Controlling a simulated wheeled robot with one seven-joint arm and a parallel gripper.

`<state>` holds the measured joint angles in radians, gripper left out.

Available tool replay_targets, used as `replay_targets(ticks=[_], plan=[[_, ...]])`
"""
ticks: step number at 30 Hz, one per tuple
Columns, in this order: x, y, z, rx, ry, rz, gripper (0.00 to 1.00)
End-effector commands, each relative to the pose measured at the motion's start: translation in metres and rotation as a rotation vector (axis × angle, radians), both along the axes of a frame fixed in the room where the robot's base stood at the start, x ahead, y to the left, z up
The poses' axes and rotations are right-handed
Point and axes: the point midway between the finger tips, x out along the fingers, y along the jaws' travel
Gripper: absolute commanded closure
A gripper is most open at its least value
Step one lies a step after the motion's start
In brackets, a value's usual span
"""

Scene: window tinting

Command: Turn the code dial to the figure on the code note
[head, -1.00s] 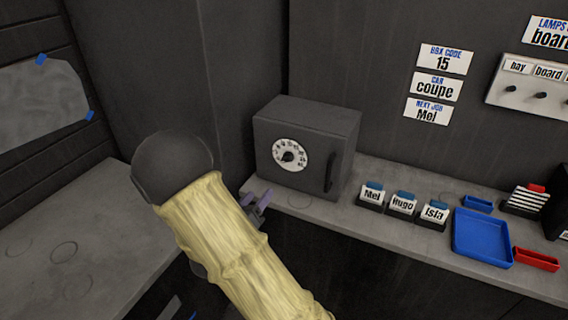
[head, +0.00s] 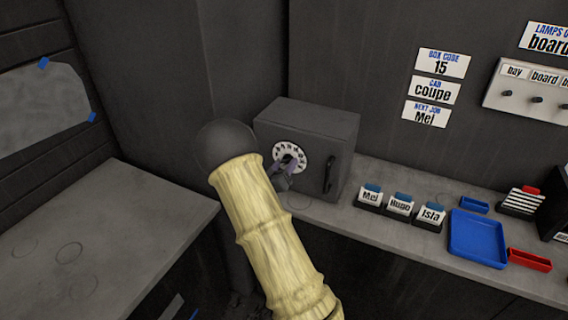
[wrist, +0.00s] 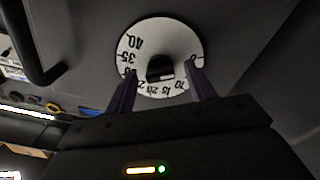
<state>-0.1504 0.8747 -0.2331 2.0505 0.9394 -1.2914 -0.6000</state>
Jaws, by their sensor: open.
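The code note (head: 441,64) on the back wall reads "BOX CODE 15". The code dial (head: 303,150) is a white numbered disc with a dark knob, on the front of a dark grey box (head: 312,118). My gripper (head: 290,163) is in front of the dial and covers part of it. In the wrist view the dial (wrist: 143,50) shows upside down, with figures such as 40 and 35 readable. My gripper's fingers (wrist: 160,80) are open, one on each side of the dark knob (wrist: 160,67). I cannot tell whether they touch it, or which figure the dial is set to.
The box has a dark handle (head: 329,174) right of the dial. Name cards (head: 401,203), a blue tray (head: 478,240) and a red tray (head: 530,260) stand on the shelf to the right. The left worktop (head: 100,225) is mostly bare.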

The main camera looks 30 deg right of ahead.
Motion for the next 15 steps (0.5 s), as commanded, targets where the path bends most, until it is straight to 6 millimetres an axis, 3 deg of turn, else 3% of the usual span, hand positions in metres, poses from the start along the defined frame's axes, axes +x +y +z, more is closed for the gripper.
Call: replay_targets(ticks=[11,15], plan=[[0.0056,-0.0073,-0.0004,0.001,0.001,-0.001,0.45],[0.0055,-0.0072,-0.0003,0.001,0.001,-0.001,0.69]])
